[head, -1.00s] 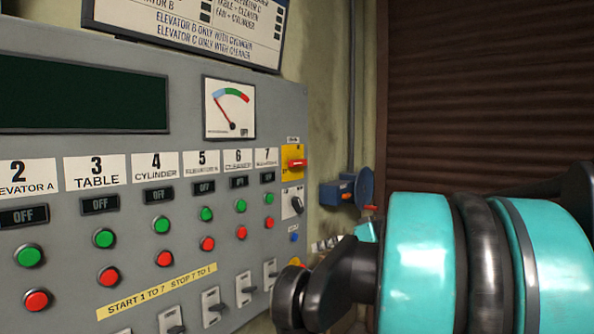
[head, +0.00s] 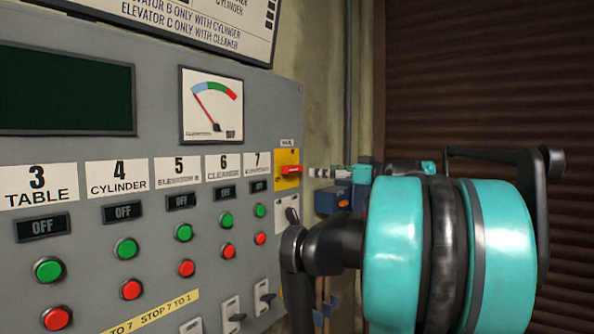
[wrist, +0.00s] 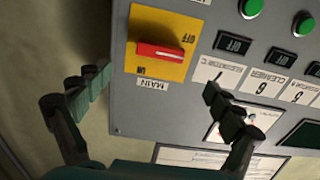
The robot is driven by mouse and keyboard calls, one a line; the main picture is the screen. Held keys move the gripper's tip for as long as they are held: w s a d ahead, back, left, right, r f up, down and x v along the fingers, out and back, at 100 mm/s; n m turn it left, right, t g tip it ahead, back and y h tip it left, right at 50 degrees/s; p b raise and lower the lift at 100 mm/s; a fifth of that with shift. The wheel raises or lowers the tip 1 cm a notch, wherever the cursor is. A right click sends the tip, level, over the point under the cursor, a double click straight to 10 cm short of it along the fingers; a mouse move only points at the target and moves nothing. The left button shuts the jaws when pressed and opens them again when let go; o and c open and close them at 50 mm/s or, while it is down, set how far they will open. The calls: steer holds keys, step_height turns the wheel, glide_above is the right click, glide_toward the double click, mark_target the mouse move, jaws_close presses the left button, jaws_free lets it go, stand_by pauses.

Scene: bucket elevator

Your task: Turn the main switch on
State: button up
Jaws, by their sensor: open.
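The main switch is a red handle (head: 291,170) on a yellow plate (head: 287,157) at the right edge of the grey panel. In the wrist view, upside down, the red handle (wrist: 160,52) lies level across the yellow plate (wrist: 178,70), with OFF and ON marks and a MAIN label below. My gripper (wrist: 157,92) is open and empty, its two fingers spread wide on either side below the switch in that picture. It is apart from the handle. In the head view my gripper is small and partly hidden behind my arm, just right of the switch.
The panel (head: 150,250) carries green and red buttons, OFF displays and a gauge (head: 211,105). A black rotary knob (head: 292,215) sits just below the main switch. A blue box (head: 330,201) is on the wall to the right. A brown shutter (head: 480,80) stands behind.

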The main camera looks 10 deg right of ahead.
mark_target(296, 169)
steer(key=x, duration=1)
steer(key=shift+f, duration=0.1)
steer(key=shift+s, duration=0.1)
steer(key=shift+c, duration=0.2)
steer(key=c, duration=1.1)
